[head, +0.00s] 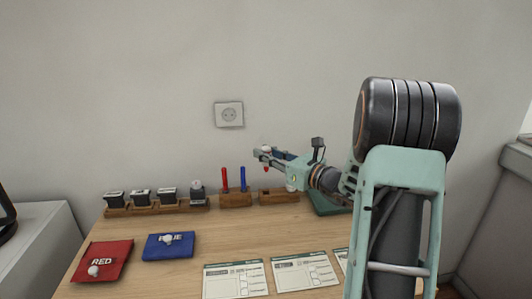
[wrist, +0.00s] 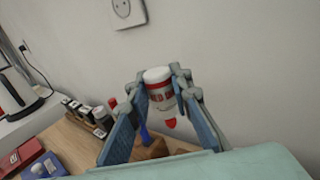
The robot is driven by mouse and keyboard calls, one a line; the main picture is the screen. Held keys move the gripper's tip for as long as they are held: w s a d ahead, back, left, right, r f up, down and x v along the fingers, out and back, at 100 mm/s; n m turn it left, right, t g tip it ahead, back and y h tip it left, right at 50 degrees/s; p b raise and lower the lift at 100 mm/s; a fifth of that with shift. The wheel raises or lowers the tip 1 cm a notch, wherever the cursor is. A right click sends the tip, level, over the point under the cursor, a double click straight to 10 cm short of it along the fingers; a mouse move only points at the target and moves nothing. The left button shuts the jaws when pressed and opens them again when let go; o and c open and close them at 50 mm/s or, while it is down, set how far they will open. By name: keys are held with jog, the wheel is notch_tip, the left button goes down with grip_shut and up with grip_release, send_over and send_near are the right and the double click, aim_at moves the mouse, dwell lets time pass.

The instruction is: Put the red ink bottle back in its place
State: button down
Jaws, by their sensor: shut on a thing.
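My gripper (head: 266,156) is shut on the red ink bottle (wrist: 160,90), above the back of the counter. The bottle is white with a red band lettered in white and a red tip that points down. In the head view the fingers hide most of it; the red tip (head: 266,169) shows below them. Below and a little right of it, a low wooden holder (head: 272,198) stands at the back of the counter. A small white item (head: 291,187) shows at its right end, partly hidden by my arm.
Left of the holder is a wooden stand (head: 236,201) with a red and a blue pen, then a rack (head: 156,210) of several stamps. Red (head: 101,260) and blue (head: 168,246) pouches lie in front, with paper forms (head: 236,281). A green object (head: 328,204) sits at right, near the wall.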

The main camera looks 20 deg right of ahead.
aim_at(266, 165)
jog(key=shift+f+b, duration=1.25)
jog(key=shift+f, duration=0.6)
jog(key=shift+f, duration=0.15)
jog(key=shift+f+b, duration=2.1)
jog(key=shift+f, duration=0.55)
jog(key=shift+f, duration=0.1)
jog(key=c, duration=1.9)
grip_release()
jog(key=shift+c, duration=0.2)
jog(key=shift+s+d, duration=0.1)
jog(key=shift+v, duration=2.5)
